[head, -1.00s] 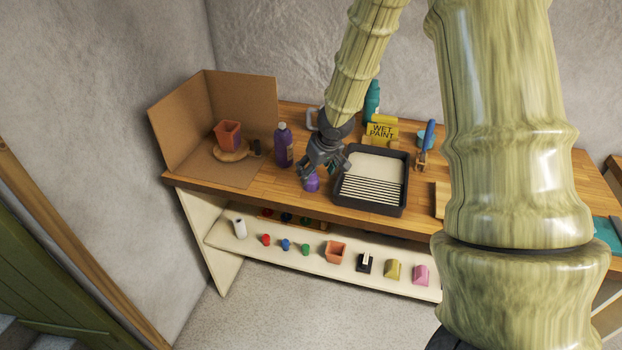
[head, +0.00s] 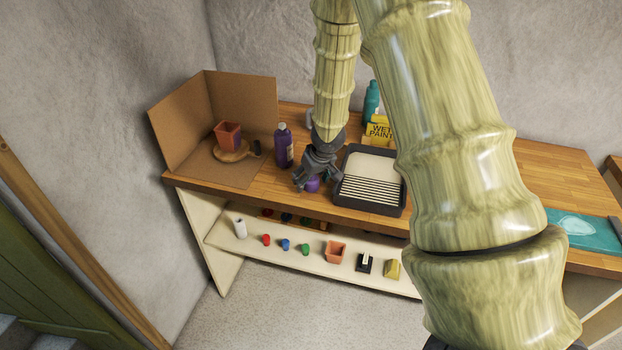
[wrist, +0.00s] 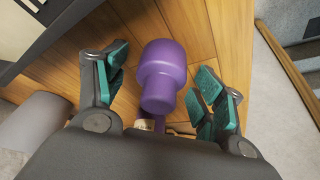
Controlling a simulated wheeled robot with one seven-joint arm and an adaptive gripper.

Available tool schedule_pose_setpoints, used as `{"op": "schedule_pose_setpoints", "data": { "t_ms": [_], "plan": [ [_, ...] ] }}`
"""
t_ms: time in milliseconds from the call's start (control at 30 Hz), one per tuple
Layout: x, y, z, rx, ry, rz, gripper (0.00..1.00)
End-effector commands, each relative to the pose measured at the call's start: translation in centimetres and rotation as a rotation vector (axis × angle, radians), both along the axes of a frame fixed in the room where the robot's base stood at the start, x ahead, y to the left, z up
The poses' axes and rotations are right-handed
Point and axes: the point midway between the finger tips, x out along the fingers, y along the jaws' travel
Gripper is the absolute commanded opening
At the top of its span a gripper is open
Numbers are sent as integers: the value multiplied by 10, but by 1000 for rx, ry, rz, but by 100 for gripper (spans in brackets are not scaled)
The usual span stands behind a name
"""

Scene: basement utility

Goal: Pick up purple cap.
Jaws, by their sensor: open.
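The purple cap (head: 313,184) stands on the wooden bench top, left of the black paint tray. In the wrist view the cap (wrist: 161,75) is a stepped purple piece, wide at one end and narrower at the other, lying between the finger pads. My gripper (head: 314,184) is low over the bench at the cap and hides part of it in the head view. In the wrist view my gripper (wrist: 160,95) is open, with teal pads on either side of the cap and a visible gap on both sides.
The black paint tray (head: 347,196) is close on the right. A purple bottle (head: 283,148) stands to the left, behind my gripper. A cardboard screen (head: 180,125) with a terracotta pot (head: 228,135) is at the far left. The bench's front edge is near the cap.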

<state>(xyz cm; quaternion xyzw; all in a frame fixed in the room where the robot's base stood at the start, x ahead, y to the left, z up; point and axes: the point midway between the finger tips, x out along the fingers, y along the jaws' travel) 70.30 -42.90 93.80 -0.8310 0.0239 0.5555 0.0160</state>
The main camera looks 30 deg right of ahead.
Motion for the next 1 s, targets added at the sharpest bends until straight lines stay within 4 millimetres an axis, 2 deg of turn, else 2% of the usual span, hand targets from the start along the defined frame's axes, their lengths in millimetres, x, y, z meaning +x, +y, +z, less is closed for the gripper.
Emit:
{"op": "schedule_pose_setpoints", "data": {
  "t_ms": [167, 367, 400, 767, 1000],
  "plan": [
    [0, 0, 0, 0, 0, 0, 69],
    [0, 0, 0, 0, 0, -1, 36],
    [0, 0, 0, 0, 0, -1, 34],
    [0, 0, 1, 0, 0, -1, 32],
    [0, 0, 15, 0, 0, -1, 32]
  ]
}}
